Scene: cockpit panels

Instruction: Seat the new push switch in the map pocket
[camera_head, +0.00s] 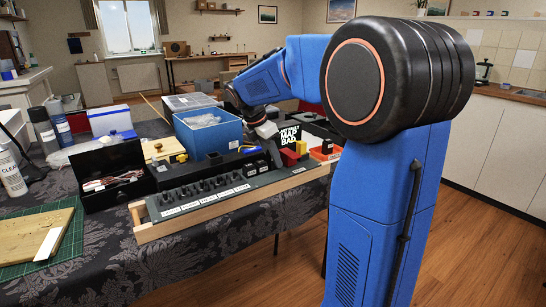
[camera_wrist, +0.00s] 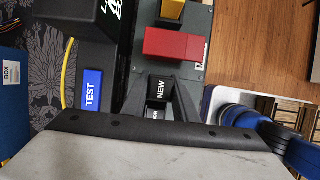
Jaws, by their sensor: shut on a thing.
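The new push switch (camera_wrist: 160,88) is a small black block with NEW in white on its face. My gripper (camera_wrist: 160,97) is shut on it in the wrist view, a dark finger on either side. In the head view my gripper (camera_head: 270,140) hangs over the right part of the grey switch panel (camera_head: 205,197). A red block (camera_wrist: 174,44) lies just beyond the switch, with a yellow one (camera_wrist: 172,9) behind it. A label starting with M (camera_wrist: 203,49) shows beside the red block. I cannot make out the map pocket itself or whether the switch touches the panel.
A blue TEST piece (camera_wrist: 91,89) with a yellow lead lies left of my gripper. An open blue box (camera_head: 208,135), a black case (camera_head: 110,177) and an orange tray (camera_head: 325,151) stand nearby.

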